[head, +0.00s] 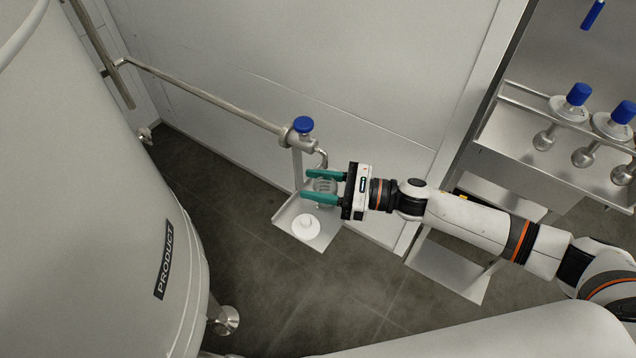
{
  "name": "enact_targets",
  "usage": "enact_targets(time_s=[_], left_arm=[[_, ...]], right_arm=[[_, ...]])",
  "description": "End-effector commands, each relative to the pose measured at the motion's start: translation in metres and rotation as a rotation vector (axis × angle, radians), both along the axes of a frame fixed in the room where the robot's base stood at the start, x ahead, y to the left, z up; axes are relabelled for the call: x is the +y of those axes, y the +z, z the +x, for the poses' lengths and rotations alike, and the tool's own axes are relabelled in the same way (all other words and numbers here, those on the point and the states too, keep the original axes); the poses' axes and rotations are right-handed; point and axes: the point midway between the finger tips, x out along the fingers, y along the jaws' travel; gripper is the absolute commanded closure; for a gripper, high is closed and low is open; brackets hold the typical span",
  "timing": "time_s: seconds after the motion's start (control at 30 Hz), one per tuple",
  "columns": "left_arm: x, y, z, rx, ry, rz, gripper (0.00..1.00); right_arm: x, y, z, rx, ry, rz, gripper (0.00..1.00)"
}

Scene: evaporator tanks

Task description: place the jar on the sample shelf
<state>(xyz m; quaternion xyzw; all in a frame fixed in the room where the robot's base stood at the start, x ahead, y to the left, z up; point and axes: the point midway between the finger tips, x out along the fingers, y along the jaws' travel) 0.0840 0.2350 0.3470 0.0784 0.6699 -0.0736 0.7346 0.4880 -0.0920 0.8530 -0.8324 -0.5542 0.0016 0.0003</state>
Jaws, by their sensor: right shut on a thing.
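My right gripper (309,186) reaches in from the right, its two green fingers shut on a small clear jar (325,186). The jar is below the bent spout of a sample tap (302,133) with a blue knob. Fingers and gripper body hide part of the jar, and I cannot tell whether it touches the surface beneath it. A small metal shelf (284,219) lies under the tap, with a white round lid-like piece (306,227) on it. I cannot tell which surface is the sample shelf. My left gripper is out of view.
A large tank (90,200) marked PRODUCT fills the left. A pipe (200,98) runs along the pale wall to the tap. A steel rack (520,135) with several blue-topped fittings stands at right, and a low metal plate (450,268) sits below my right arm.

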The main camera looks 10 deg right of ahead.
Motion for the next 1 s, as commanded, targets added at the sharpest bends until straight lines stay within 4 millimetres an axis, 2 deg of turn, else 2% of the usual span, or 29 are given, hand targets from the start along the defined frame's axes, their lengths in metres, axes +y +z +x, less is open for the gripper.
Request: enact_targets(time_s=[0.43,0.47,0.57,0.93,1.0], left_arm=[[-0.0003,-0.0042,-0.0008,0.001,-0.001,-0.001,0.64],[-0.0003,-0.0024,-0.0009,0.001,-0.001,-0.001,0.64],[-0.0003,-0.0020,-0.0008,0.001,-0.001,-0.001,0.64],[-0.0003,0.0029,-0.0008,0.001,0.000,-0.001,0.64],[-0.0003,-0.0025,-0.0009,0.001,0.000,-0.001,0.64]], right_arm=[[-0.0003,-0.0098,0.0002,-0.003,0.000,0.002,0.90],[-0.0005,-0.0085,0.0001,-0.002,-0.001,0.000,0.53],[-0.0005,-0.0082,0.0001,-0.002,0.000,0.000,0.37],[-0.0010,-0.0036,0.0000,-0.002,0.000,0.000,0.36],[-0.0096,-0.0080,-0.0036,-0.001,-0.002,0.000,0.36]])
